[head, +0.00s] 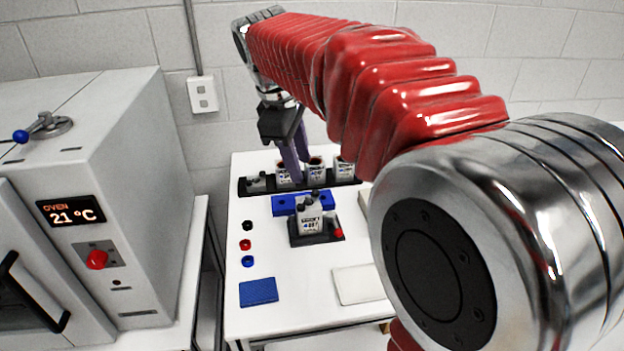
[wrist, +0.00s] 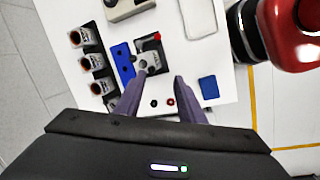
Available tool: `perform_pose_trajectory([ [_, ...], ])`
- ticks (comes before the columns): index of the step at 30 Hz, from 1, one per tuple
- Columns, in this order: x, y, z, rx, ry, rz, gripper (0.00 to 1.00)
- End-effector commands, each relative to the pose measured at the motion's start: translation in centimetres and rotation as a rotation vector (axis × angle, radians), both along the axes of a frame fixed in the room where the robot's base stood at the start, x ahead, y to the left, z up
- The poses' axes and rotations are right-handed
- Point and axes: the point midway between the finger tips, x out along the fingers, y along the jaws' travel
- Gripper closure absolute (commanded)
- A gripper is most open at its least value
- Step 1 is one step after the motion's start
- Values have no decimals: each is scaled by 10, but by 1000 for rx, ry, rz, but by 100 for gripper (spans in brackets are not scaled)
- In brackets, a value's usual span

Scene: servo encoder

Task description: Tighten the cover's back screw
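The servo encoder unit (head: 311,222) is a pale box with printed labels, seated upright in a dark fixture (head: 330,238). Dark screw heads (head: 308,200) show on its top; I cannot tell how tight the back one is. The unit also shows in the wrist view (wrist: 148,64), just beyond the fingertips. My gripper (head: 295,176) has two purple fingers, spread apart with nothing between them. It hangs above the table, apparently clear of the unit. The gripper also shows in the wrist view (wrist: 158,78).
A black rack (head: 345,182) with several units runs along the back. A blue block (head: 284,205) lies behind the fixture. Black, red (head: 246,244) and blue (head: 248,261) caps, a blue pad (head: 258,291) and a pale tray (head: 359,284) lie on the table. An oven (head: 130,200) stands left.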

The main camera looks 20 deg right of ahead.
Motion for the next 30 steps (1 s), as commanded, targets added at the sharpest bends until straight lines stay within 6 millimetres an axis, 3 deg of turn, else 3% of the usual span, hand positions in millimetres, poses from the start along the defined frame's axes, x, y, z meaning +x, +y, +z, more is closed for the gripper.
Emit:
perform_pose_trajectory([
  [14,-99,17,-20,185,-219,-338,64],
  [30,-197,37,-84,436,-412,-737,64],
])
